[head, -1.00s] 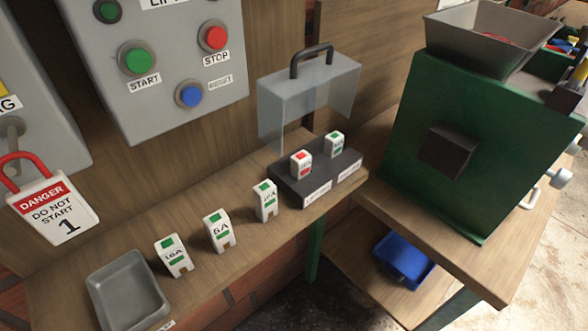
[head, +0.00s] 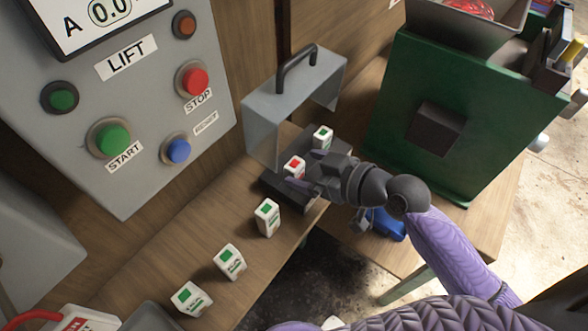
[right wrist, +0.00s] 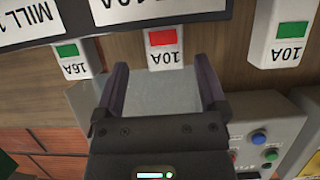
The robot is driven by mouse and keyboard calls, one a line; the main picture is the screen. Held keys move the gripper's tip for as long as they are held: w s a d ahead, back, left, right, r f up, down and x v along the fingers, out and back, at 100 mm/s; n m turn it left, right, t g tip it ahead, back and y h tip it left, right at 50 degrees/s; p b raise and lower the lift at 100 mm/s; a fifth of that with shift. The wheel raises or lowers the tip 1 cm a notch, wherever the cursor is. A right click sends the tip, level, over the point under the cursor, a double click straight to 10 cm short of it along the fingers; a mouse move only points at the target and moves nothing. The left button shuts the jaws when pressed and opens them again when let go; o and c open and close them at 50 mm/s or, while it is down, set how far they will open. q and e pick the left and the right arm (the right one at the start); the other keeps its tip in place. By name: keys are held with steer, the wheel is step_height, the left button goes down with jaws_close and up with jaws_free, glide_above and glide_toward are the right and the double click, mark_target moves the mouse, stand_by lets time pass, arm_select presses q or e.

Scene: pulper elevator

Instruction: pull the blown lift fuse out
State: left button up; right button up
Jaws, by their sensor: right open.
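My left gripper is not in view.
Several green-marked fuses, such as the nearest to the holder (head: 267,217), stand along the wooden shelf. The lift control box (head: 135,100) is left; the green mill (head: 425,110) is right.

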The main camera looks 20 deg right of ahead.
mark_target(287, 165)
steer(key=x, duration=0.4)
steer(key=shift+w+a+f, duration=0.15)
steer(key=shift+a, duration=0.3)
jaws_close()
